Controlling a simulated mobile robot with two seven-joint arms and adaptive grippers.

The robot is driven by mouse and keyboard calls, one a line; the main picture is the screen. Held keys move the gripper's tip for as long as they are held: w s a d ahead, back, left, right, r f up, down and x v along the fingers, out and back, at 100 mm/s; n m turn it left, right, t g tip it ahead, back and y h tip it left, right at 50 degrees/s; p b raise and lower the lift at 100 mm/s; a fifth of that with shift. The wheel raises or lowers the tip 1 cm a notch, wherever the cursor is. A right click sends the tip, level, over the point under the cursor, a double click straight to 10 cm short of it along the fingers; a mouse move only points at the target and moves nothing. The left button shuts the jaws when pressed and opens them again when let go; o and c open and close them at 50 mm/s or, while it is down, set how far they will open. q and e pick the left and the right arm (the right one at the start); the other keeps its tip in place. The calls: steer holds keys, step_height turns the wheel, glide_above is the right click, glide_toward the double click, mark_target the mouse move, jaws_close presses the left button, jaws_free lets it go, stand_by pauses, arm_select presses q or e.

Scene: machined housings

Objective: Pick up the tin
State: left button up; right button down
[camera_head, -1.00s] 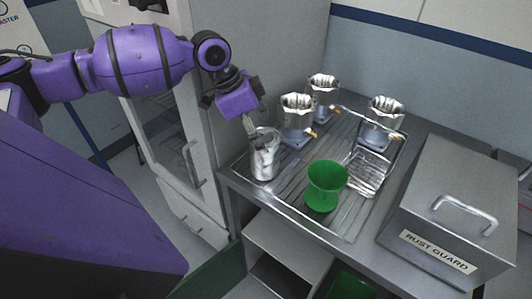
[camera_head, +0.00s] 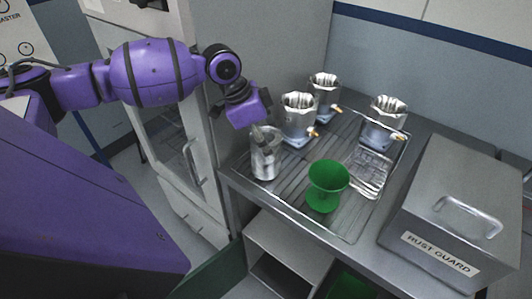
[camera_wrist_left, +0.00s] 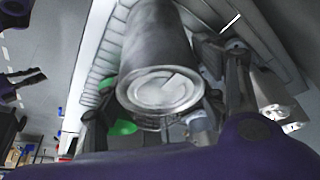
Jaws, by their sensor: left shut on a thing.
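The tin (camera_head: 265,163) is a plain silver cylinder standing upright at the left end of the ribbed tray on the metal counter. My left gripper (camera_head: 264,134) reaches down to its upper part from the upper left and is shut on it. In the left wrist view the tin (camera_wrist_left: 160,55) fills the middle, its round ringed end facing the camera, with a finger on either side. The head view does not clearly show whether the tin's base touches the tray. My right gripper is not in the head view.
Several silver, faceted vessels (camera_head: 299,117) stand behind, near a wire rack (camera_head: 370,170). A grey box labelled RUST GUARD (camera_head: 455,205) takes the right side. A tall cabinet (camera_head: 240,50) rises behind my left arm.

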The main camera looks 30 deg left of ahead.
arm_select(q)
steer(key=shift+c, duration=0.7)
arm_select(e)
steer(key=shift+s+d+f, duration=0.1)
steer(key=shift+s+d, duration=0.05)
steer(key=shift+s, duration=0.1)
arm_select(q)
steer(key=shift+r, duration=0.1)
